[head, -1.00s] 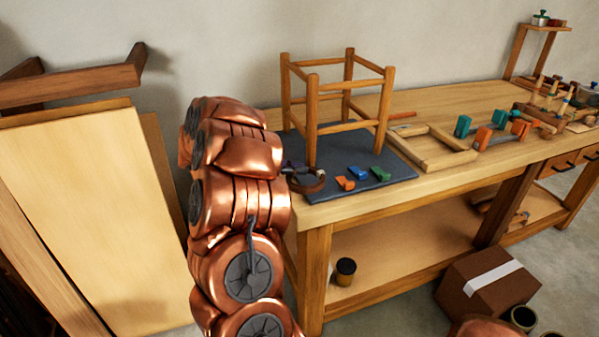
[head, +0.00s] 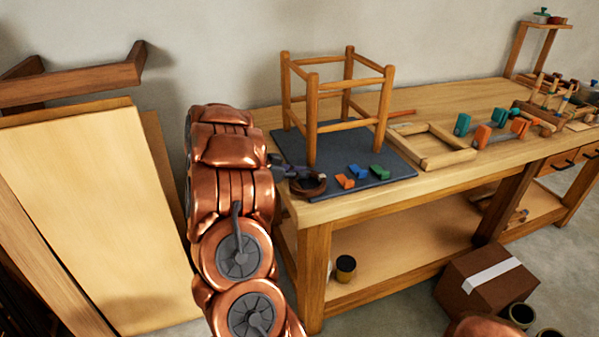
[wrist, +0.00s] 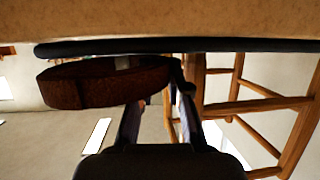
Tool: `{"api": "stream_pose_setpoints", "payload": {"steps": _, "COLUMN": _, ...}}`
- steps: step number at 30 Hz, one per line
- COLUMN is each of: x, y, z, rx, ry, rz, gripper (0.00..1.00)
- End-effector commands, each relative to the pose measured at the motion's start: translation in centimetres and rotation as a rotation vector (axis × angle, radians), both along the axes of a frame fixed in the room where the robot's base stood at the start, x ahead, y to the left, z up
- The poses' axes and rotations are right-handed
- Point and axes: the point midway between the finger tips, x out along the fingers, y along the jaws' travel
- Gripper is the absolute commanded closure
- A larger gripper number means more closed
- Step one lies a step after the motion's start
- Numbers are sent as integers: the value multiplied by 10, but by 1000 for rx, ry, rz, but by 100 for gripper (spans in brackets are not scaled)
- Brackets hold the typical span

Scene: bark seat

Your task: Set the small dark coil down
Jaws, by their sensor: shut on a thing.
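The small dark coil (head: 308,185) is a dark brown ring at the near left corner of the blue-grey mat (head: 395,172) on the bench. My gripper (head: 291,173) is shut on it from the left, partly hidden by my copper arm. In the wrist view, which looks upside down, the coil (wrist: 100,84) spans the fingers of my gripper (wrist: 158,104) and extends left. The mat's dark edge (wrist: 230,46) runs close beside the coil there. I cannot tell whether the coil touches the mat.
A wooden stool frame (head: 311,120) stands on the mat just behind the coil. Orange (head: 345,181), blue (head: 358,171) and green (head: 380,172) blocks lie right of it. A wooden frame (head: 432,152) lies farther right. The bench's front edge is close to the coil.

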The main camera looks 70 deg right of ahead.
Motion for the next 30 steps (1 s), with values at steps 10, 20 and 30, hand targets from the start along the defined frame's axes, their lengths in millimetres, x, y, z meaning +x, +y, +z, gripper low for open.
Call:
{"api": "stream_pose_setpoints", "payload": {"steps": 10, "x": 0, "y": 0, "z": -3, "rx": -1, "ry": 0, "rz": 1, "gripper": 63}}
{"api": "stream_pose_setpoints", "payload": {"steps": 20, "x": 0, "y": 0, "z": -3, "rx": 0, "ry": 0, "rz": 1, "gripper": 56}}
{"api": "stream_pose_setpoints", "payload": {"steps": 30, "x": 16, "y": 16, "z": 7, "rx": 0, "ry": -4, "rz": 4, "gripper": 56}}
